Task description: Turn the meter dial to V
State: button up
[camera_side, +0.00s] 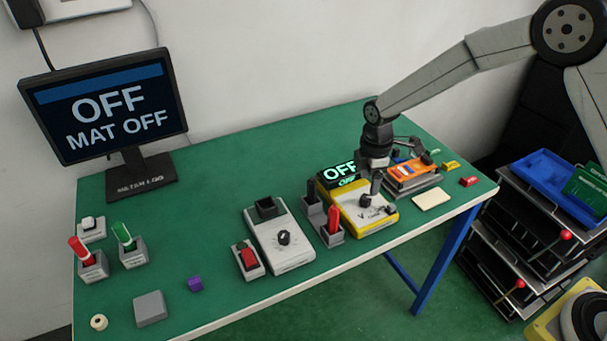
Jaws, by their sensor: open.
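The yellow meter (377,218) stands on the right half of the green table, with a green lit display (339,171) reading OFF. Its face has a dark dial (367,200) and a V mark near it. My gripper (376,182) is open and points down over the meter's dial. Its fingertips are close to the dial, and I cannot tell whether they touch it. The gripper partly hides the upper part of the meter. The monitor (106,108) at the back left reads OFF and MAT OFF.
A red lever fixture (334,224) stands just left of the meter. An orange device (410,172) sits close on its right. A white box with a black knob (281,251), a red rocker switch (249,260) and red and green levers (124,237) stand farther left. The back middle of the table is clear.

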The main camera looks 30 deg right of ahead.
aim_at(367, 197)
jog(key=shift+f, duration=2.9)
grip_shut()
